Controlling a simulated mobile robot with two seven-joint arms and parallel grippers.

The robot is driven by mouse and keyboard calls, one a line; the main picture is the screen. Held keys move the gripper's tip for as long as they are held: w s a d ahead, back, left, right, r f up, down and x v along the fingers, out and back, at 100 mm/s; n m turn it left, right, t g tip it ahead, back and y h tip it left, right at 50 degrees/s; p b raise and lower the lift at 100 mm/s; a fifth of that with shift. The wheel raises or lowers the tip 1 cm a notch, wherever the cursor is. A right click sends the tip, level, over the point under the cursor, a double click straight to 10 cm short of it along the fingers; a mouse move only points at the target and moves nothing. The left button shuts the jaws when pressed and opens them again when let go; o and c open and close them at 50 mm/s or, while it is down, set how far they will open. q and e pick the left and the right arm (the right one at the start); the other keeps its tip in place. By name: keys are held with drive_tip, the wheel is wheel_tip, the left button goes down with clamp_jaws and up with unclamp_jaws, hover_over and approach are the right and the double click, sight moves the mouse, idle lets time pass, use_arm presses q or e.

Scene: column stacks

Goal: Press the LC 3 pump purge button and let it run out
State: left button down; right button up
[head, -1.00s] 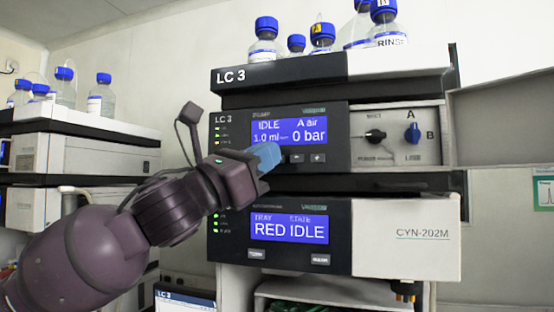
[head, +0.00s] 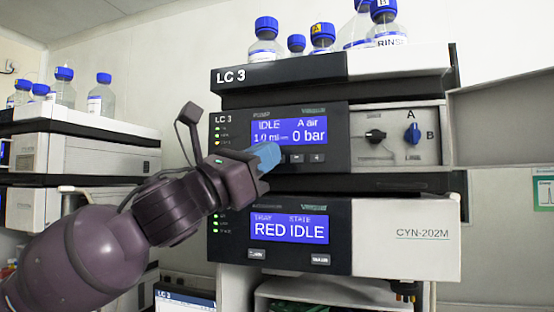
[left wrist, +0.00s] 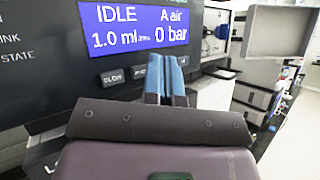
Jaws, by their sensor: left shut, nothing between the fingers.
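The LC 3 pump module (head: 232,150) has a blue display (head: 288,131) reading IDLE, A air, 1.0 ml and 0 bar. The display also shows in the left wrist view (left wrist: 135,28). Below it is a row of small dark buttons; two (head: 297,158) (head: 317,158) show in the head view. In the left wrist view a button that looks like FLOW (left wrist: 113,77) and one starting with P (left wrist: 139,73) show, the latter partly hidden. My left gripper (head: 270,153) is shut and empty, its blue fingertips (left wrist: 165,72) at the button row; I cannot tell if they touch. My right gripper is out of view.
Below the pump, another module shows RED IDLE (head: 290,228) with two buttons. Right of the pump display is a panel with a black knob (head: 375,136) and a blue knob (head: 412,133). Blue-capped bottles (head: 266,45) stand on top. Another instrument stack (head: 90,150) is at left.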

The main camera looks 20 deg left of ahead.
use_arm(q)
drive_tip(key=shift+w+p, duration=0.4)
drive_tip(key=shift+w, duration=0.4)
idle(0.9)
drive_tip(key=shift+s, duration=0.8)
drive_tip(key=s+p, duration=0.1)
drive_tip(key=s, duration=0.4)
drive_tip(key=shift+a, duration=0.1)
idle(0.5)
idle(0.6)
